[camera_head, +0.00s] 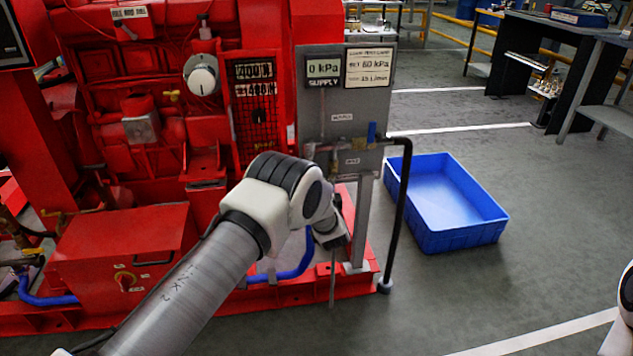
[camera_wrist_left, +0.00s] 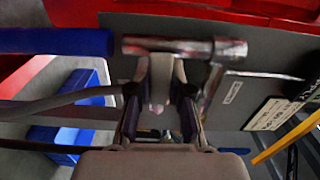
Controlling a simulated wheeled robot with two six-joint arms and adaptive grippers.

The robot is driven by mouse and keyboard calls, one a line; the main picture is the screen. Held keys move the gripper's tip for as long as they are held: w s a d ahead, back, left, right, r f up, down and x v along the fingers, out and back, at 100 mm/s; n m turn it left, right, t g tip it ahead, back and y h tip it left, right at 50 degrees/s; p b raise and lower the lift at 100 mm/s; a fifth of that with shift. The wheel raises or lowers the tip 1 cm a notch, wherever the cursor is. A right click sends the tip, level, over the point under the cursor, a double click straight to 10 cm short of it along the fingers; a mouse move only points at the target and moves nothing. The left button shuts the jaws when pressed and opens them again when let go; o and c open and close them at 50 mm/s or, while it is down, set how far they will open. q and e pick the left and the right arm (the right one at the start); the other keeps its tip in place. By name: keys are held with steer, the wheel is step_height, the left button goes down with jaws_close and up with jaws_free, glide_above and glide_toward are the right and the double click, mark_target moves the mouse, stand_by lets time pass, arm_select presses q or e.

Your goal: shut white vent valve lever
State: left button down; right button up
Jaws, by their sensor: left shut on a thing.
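My left gripper (camera_head: 335,242) is low in front of the grey panel in the head view, below its valves and partly hidden by its own wrist. In the left wrist view its fingers (camera_wrist_left: 161,72) are closed in on a narrow pale piece (camera_wrist_left: 158,100), which I take for the white vent valve lever. Most of that lever is hidden by the fingers, and its angle cannot be told. A metal pipe fitting (camera_wrist_left: 188,47) lies just beyond the fingertips. The lever cannot be made out in the head view. My right gripper is out of view.
The grey panel (camera_head: 318,120) carries gauges, labels and an upright blue handle (camera_head: 371,132). A black pipe (camera_head: 402,215) stands at its right. A blue crate (camera_head: 430,235) sits on the floor beyond. The red pumpset (camera_head: 110,130) fills the left.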

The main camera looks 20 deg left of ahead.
arm_select(q)
steer(key=shift+r, duration=0.1)
steer(key=c, duration=1)
jaws_free()
steer(key=shift+c, duration=0.2)
steer(key=v, duration=1.2)
steer(key=shift+w, duration=0.1)
